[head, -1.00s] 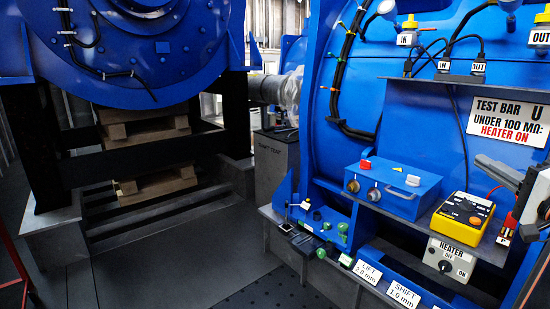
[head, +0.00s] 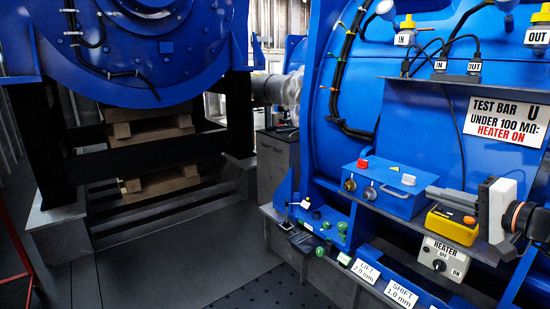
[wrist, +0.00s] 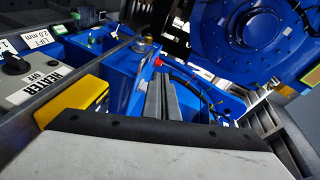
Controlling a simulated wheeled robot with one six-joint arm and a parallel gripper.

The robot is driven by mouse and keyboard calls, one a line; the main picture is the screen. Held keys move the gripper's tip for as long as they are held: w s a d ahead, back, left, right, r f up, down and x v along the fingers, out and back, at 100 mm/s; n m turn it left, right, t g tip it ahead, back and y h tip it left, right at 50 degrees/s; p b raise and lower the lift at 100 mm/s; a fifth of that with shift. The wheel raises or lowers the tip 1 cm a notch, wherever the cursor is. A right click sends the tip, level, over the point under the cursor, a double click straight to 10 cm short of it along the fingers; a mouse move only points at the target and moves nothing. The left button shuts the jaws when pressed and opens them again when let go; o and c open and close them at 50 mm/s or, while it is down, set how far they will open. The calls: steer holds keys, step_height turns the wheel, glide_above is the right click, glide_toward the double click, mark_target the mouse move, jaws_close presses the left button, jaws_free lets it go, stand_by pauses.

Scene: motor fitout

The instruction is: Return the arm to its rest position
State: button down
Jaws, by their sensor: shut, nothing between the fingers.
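My gripper (head: 432,194) is at the right of the head view, in front of the shelf on the blue motor housing. Its two grey fingers point left and lie together, with nothing between them. The yellow meter also shows there, at the left (wrist: 78,100).
The blue control box (head: 392,186) with knobs stands left of the meter. A heater switch panel (head: 444,258) hangs below the shelf. A test bar sign (head: 507,120) is on the housing above my gripper. Dark floor (head: 190,262) at the left is clear.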

steer(key=s+a+f+n+g, duration=0.5)
steer(key=s+a+f+g, duration=0.3)
steer(key=a+f, duration=0.45)
steer(key=s+d+f+n+g+h, duration=0.1)
steer(key=s+d+f+n+h, duration=0.2)
steer(key=s, duration=0.6)
step_height(320, 180, down, 3)
steer(key=n+h, duration=0.2)
steer(key=h, duration=0.1)
steer(key=shift+g+h, duration=0.3)
steer(key=shift+g, duration=0.1)
steer(key=shift+d+r, duration=0.1)
